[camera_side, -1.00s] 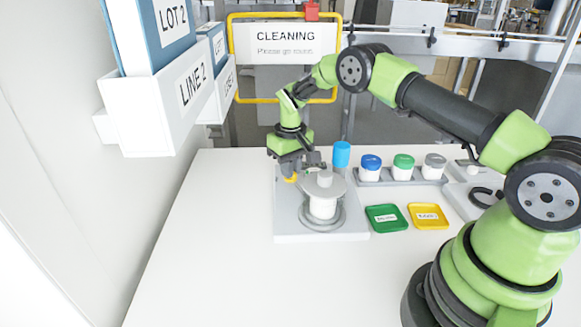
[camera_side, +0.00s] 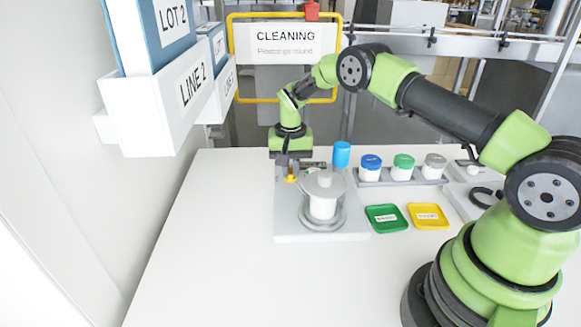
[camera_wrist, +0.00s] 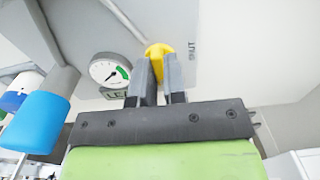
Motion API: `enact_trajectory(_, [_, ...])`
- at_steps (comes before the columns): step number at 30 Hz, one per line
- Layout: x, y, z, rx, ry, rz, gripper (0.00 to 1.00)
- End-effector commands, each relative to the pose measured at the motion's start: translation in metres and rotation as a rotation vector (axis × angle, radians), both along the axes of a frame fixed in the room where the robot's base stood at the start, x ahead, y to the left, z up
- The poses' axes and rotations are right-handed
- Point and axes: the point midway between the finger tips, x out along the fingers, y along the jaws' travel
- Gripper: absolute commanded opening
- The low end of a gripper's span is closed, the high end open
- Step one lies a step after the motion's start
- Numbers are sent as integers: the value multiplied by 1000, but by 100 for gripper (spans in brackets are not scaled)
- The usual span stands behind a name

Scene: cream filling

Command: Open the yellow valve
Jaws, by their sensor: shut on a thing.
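The yellow valve (camera_side: 291,179) is at the left of the filling station, beside the white jar (camera_side: 322,206). In the wrist view the valve's yellow handle (camera_wrist: 157,50) shows at the tips of my fingers, with the letters "UT" printed to its right. My gripper (camera_side: 289,174) is at the valve from above, and in the wrist view its two grey fingers (camera_wrist: 158,66) are shut on the handle. The fingers hide part of the handle. A round gauge (camera_wrist: 110,70) with a green band sits to the left of the fingers in the wrist view.
A blue cylinder (camera_side: 342,154) stands right of my gripper. Jars with blue (camera_side: 371,161), green (camera_side: 403,160) and grey lids stand in a rack further right. A green tray (camera_side: 383,218) and a yellow tray (camera_side: 428,216) lie in front. The table's left is clear.

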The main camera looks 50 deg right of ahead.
Motion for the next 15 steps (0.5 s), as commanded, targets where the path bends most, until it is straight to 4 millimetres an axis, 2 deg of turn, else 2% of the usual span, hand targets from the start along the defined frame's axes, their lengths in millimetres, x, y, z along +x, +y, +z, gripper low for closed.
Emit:
enact_trajectory(13, [1, 0, 1, -1, -6, -11, 0])
enact_trajectory(14, [1, 0, 1, -1, -6, -11, 16])
enact_trajectory(15, [1, 0, 1, -1, -6, -11, 25])
